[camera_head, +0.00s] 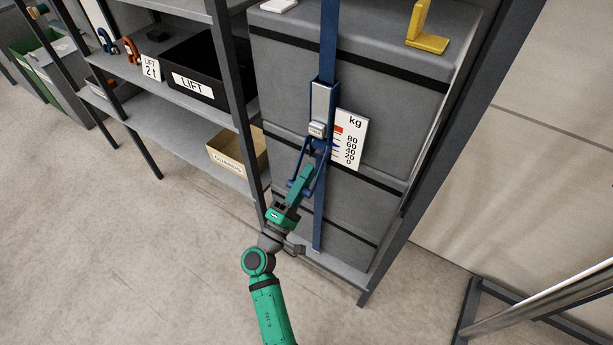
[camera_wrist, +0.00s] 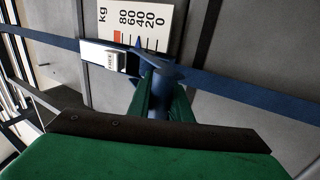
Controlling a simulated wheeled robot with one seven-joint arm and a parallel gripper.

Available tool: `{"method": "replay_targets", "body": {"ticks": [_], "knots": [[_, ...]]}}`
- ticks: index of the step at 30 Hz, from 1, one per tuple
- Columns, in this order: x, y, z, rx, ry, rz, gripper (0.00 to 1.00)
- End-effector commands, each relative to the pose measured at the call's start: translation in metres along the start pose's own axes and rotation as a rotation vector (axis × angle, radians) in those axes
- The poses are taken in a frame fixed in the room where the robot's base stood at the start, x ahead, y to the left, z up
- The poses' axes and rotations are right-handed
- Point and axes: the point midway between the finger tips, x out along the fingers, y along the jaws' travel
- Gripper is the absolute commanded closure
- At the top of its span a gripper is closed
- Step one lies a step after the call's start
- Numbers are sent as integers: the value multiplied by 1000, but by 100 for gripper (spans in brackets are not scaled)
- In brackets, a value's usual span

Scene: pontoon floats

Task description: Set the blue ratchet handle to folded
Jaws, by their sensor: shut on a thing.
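The blue ratchet handle (camera_head: 323,160) sits on a blue strap (camera_head: 319,213) that runs down the front of a stack of grey blocks. It angles down and out from the silver ratchet body (camera_head: 322,105). My green gripper (camera_head: 304,182) reaches it from below and is shut on its lower end. In the wrist view the blue handle (camera_wrist: 158,78) stands up between the two green fingers (camera_wrist: 162,103), which hide part of it. The silver ratchet part (camera_wrist: 103,56) shows to its left, with a small light tag.
A white kg scale card (camera_head: 349,138) is beside the ratchet. A shelf on the left holds a black LIFT bin (camera_head: 196,85) and a cardboard box (camera_head: 239,151). A yellow bracket (camera_head: 427,30) sits on top. The floor at front left is clear.

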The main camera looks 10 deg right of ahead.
Motion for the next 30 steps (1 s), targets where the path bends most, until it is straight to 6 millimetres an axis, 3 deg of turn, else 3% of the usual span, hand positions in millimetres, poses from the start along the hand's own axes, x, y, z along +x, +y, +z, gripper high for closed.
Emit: {"method": "replay_targets", "body": {"ticks": [8, 9, 11, 23, 30], "knots": [[1, 1, 2, -1, -6, 2, 100], [1, 1, 2, 0, -6, 2, 75], [1, 1, 2, 0, -5, 2, 63], [-6, 0, 0, 0, -1, 0, 63], [-46, -1, 0, -1, 1, -1, 63]]}}
